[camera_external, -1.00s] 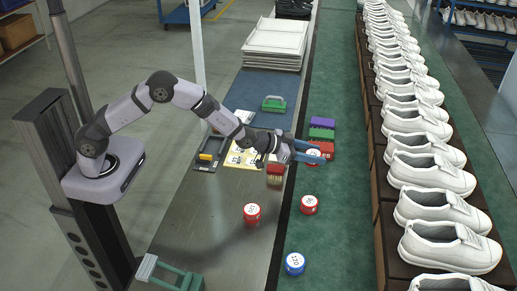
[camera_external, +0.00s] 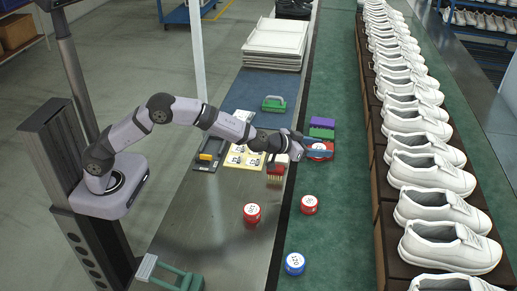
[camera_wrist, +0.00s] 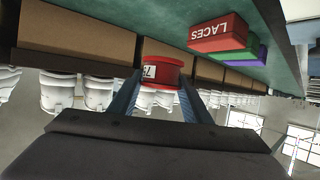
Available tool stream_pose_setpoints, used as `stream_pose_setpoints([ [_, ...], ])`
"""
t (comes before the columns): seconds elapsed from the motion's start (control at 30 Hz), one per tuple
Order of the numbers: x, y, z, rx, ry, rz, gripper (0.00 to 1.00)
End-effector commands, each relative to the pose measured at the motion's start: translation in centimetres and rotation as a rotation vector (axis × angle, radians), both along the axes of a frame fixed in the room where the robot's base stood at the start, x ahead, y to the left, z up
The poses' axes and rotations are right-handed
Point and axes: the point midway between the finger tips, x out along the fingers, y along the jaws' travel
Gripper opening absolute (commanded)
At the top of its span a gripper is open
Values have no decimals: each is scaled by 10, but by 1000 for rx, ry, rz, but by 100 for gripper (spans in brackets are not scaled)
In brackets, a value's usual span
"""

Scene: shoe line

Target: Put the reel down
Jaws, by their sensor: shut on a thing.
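My gripper (camera_external: 318,147) is shut on a red reel (camera_wrist: 163,73) with a white label, which sits between the fingertips in the wrist view. In the external view the held reel (camera_external: 320,146) is partly covered by the fingers and overlaps the red box in the picture. I cannot tell whether it touches anything below. One red reel (camera_external: 309,204) stands on the green belt and another red reel (camera_external: 252,213) on the grey table. A blue reel (camera_external: 295,264) stands on the belt nearer the camera.
A red box marked LACES (camera_wrist: 218,33), a green box (camera_external: 321,133) and a purple box (camera_external: 323,122) lie in a row close to the gripper. A brush (camera_external: 276,168) stands at the table's edge. White shoes (camera_external: 427,174) line the right. The belt's near middle is clear.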

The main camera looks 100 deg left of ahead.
Motion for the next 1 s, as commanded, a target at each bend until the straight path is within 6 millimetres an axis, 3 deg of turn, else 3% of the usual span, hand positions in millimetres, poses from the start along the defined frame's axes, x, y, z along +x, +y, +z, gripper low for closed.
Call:
stream_pose_setpoints([
  [0.17, 0, 0, -2, 1, -1, 0, 22],
  [0.5, 0, 0, -45, 1, 1, 1, 22],
  [0.77, 0, 0, -51, 1, 0, 0, 22],
  [1.0, 0, 0, -81, 1, 1, 1, 22],
])
